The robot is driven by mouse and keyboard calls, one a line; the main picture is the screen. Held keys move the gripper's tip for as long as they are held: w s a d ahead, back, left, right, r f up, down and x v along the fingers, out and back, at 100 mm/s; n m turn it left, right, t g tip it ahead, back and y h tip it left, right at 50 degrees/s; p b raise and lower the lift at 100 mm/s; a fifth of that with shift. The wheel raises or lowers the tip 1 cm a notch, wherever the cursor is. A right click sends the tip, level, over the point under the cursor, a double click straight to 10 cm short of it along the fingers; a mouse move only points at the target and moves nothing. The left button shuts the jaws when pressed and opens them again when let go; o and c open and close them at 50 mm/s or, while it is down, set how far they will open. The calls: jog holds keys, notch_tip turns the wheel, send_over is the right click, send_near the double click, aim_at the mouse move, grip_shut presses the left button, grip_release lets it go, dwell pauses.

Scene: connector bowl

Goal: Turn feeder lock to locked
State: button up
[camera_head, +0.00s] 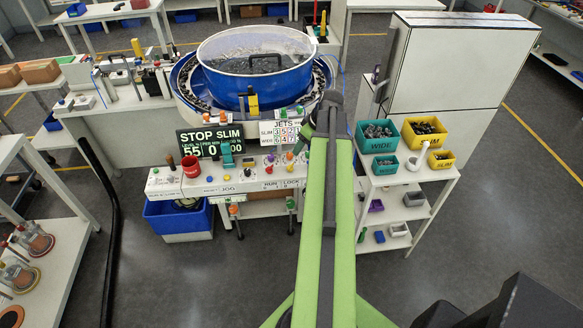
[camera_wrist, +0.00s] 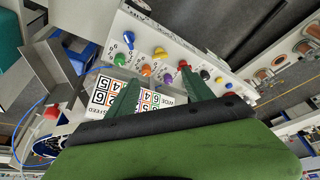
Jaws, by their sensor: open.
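The feeder's control panel (camera_head: 218,187) has a white sloping front with several coloured knobs, and a "RUN / LOCK" label near its right end. Which knob is the feeder lock is too small to tell. My gripper (camera_wrist: 160,77) is open in the wrist view, its two green fingers spread above the panel's knobs. A red knob (camera_wrist: 183,65), a yellow knob (camera_wrist: 160,53), an orange knob (camera_wrist: 146,70) and a purple knob (camera_wrist: 168,80) show near the fingertips. A blue lever knob (camera_wrist: 129,38) is further off. No contact is clear.
The blue feeder bowl (camera_head: 255,84) stands behind the panel. A black sign (camera_head: 211,140) reads "STOP SLIM". A shelf (camera_head: 408,178) with teal and yellow bins is at the right. A blue bin (camera_head: 180,222) is below the panel. Open floor lies at front left.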

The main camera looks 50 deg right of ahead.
aim_at(290, 165)
jog(key=b+x, duration=1.1)
jog(key=x, duration=0.2)
jog(key=shift+s+f, duration=0.1)
jog(key=shift+f, duration=0.25)
jog(key=shift+w+f+b, duration=0.25)
jog(key=shift+b, duration=0.15)
jog(key=shift+r, duration=0.1)
jog(key=shift+a, duration=0.1)
grip_shut()
